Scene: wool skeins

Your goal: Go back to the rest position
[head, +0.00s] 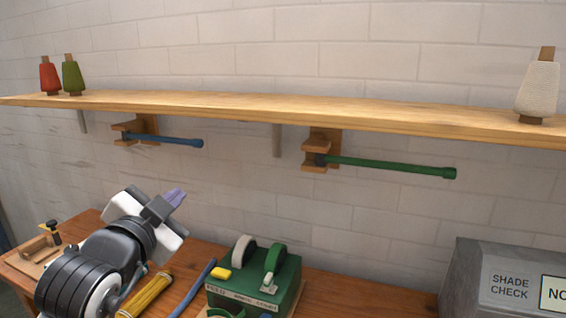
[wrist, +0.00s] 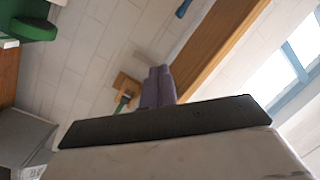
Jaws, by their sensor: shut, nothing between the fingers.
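My gripper (head: 177,195) is in the lower left of the head view, raised above the bench, with its purple fingers pointing up and to the right. The fingers are together with nothing between them. They also show in the wrist view (wrist: 158,88). In the head view the gripper is below the shelf and apart from it, in front of the brick wall.
A wooden shelf (head: 300,108) bears red, green and cream cones of wool. Below it, brackets hold a blue rod (head: 170,140) and a green rod (head: 395,166).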

